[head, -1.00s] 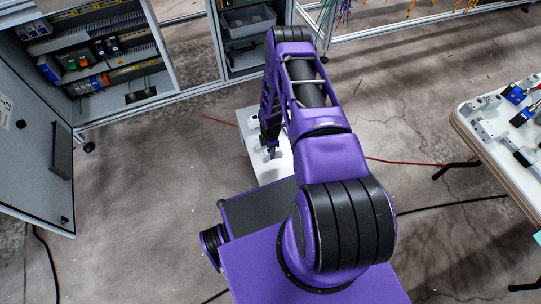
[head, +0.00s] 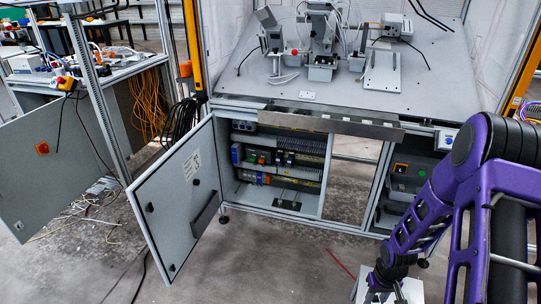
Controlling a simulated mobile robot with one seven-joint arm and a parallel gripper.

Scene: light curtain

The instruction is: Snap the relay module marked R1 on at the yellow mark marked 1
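The open control cabinet (head: 228,190) stands below the workbench, with rails of modules inside. I cannot pick out the yellow mark marked 1 or a module marked R1; labels are too small to read. My arm reaches down at the right, and my gripper (head: 381,290) is low at the bottom edge, by a white surface (head: 411,292). The fingers are too small and cut off to tell whether they are open or hold anything.
The cabinet door (head: 177,200) swings open to the left and front. A light grey bench top (head: 440,85) with devices is above. A second bay (head: 405,178) holds dark equipment at the right.

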